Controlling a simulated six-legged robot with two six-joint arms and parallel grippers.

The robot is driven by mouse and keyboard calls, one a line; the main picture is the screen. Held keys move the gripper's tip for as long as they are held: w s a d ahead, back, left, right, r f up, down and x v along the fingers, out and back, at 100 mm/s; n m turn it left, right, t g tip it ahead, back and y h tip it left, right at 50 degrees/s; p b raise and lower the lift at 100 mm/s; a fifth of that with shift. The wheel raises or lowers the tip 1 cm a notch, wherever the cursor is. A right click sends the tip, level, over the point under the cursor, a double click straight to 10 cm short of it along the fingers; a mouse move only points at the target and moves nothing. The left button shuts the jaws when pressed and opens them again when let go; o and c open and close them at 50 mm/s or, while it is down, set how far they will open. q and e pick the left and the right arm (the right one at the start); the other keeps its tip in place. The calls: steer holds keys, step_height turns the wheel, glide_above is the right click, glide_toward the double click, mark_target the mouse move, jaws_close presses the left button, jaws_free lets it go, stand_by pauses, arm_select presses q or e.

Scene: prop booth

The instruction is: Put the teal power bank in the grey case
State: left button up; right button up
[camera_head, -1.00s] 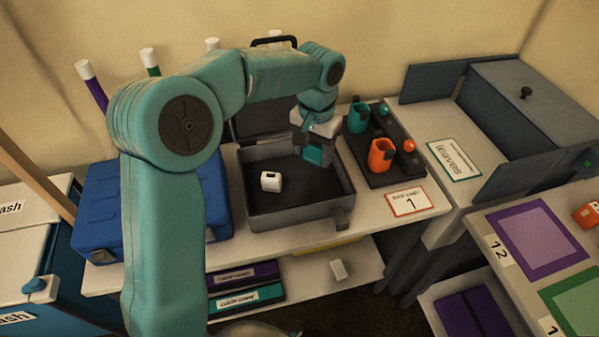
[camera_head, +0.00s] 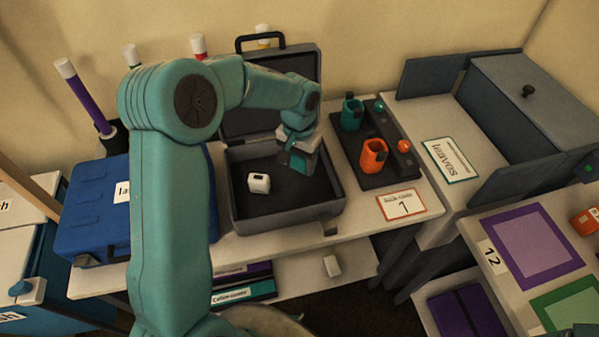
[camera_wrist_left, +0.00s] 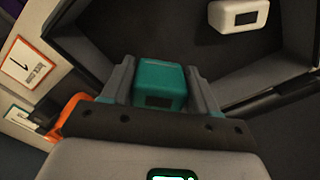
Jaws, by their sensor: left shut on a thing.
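The grey case (camera_head: 290,213) stands open on the table, its lid (camera_head: 303,66) raised at the back. My left gripper (camera_head: 297,162) is over the right part of the case. It is shut on the teal power bank, which shows between the fingers in the left wrist view (camera_wrist_left: 159,82). In the head view the gripper mostly hides the power bank. I cannot tell whether it touches the case floor. A white block with a dark patch (camera_head: 259,183) lies on the dark floor of the case, left of the gripper. My right gripper is not in view.
A dark rack (camera_head: 401,178) with teal and orange cups stands right of the case. A blue case (camera_head: 92,205) lies to the left. A card marked 1 (camera_head: 402,205) lies at the table's front edge.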

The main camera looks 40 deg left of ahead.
mark_target(299, 183)
arm_select(q)
step_height(299, 183, down, 6)
steer(key=shift+r, duration=0.2)
steer(key=shift+w+a+f, duration=0.15)
steer(key=shift+w+f, duration=0.05)
steer(key=shift+f, duration=0.15)
steer(key=shift+s+f, duration=0.1)
steer(key=o, duration=1.1)
steer(key=shift+o, duration=0.2)
